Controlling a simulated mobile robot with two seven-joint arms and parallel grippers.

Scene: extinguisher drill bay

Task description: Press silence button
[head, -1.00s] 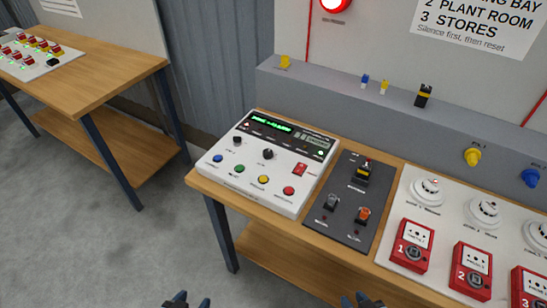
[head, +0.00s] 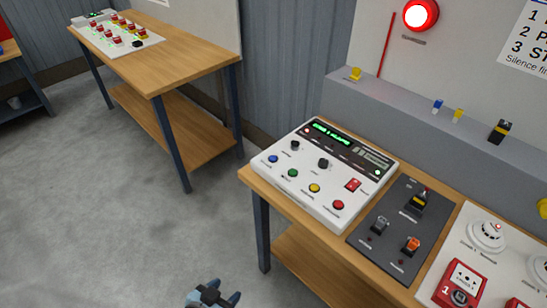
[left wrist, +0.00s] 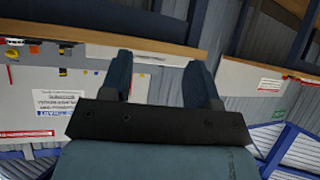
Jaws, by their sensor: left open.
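The white alarm panel (head: 310,205) sits on the wooden bench, with a green lit display (head: 331,134). Its front row has a blue button (head: 273,159), a green button (head: 293,173), a yellow button (head: 314,188) and a red button (head: 339,205). Their labels are too small to read, so I cannot tell which one is silence. My left gripper (head: 224,291) is at the bottom of the head view, over the floor, left of the bench and apart from the panel. In the left wrist view (left wrist: 161,80) its fingers are spread and empty. My right gripper is out of view.
A dark switch plate (head: 395,235) and a red call point (head: 460,284) lie right of the panel. A red beacon (head: 420,15) glows on the wall. Another bench (head: 185,50) stands at the back left. The floor between the benches is clear.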

